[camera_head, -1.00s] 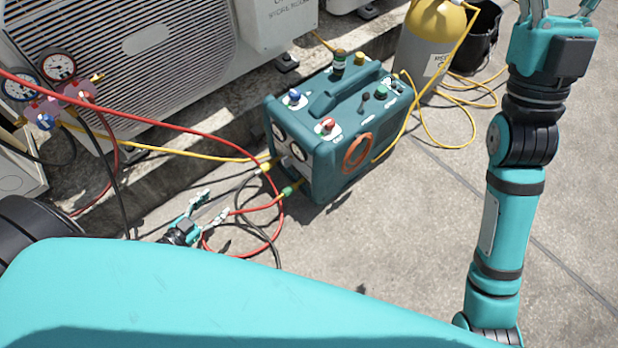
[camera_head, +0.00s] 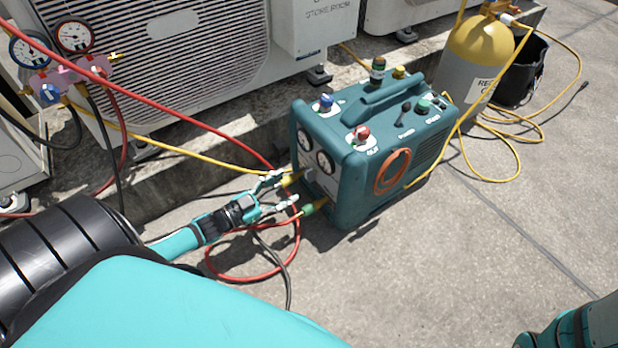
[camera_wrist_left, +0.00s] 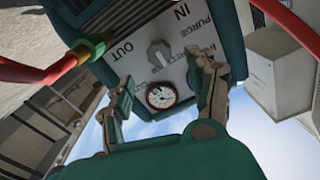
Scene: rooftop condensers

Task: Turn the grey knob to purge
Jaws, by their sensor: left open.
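The grey knob (camera_wrist_left: 160,53) is on the light front panel of the teal recovery machine (camera_head: 362,185). In the left wrist view its ridge shows between the words OUT and PURGE, and a round gauge (camera_wrist_left: 161,96) is near it. My left gripper (camera_head: 284,190) is open and empty in front of that panel. In the left wrist view its fingers (camera_wrist_left: 163,80) are spread to either side of the knob and gauge, with no finger seen touching the knob. In the head view the knob is too small to make out clearly. My right gripper is out of view.
Red, yellow and black hoses run around my left gripper; a red hose (camera_head: 245,278) loops on the ground. Hose fittings (camera_head: 315,206) stick out from the machine's front. A condenser (camera_head: 160,60) stands behind. A yellow-topped cylinder (camera_head: 473,65) stands right.

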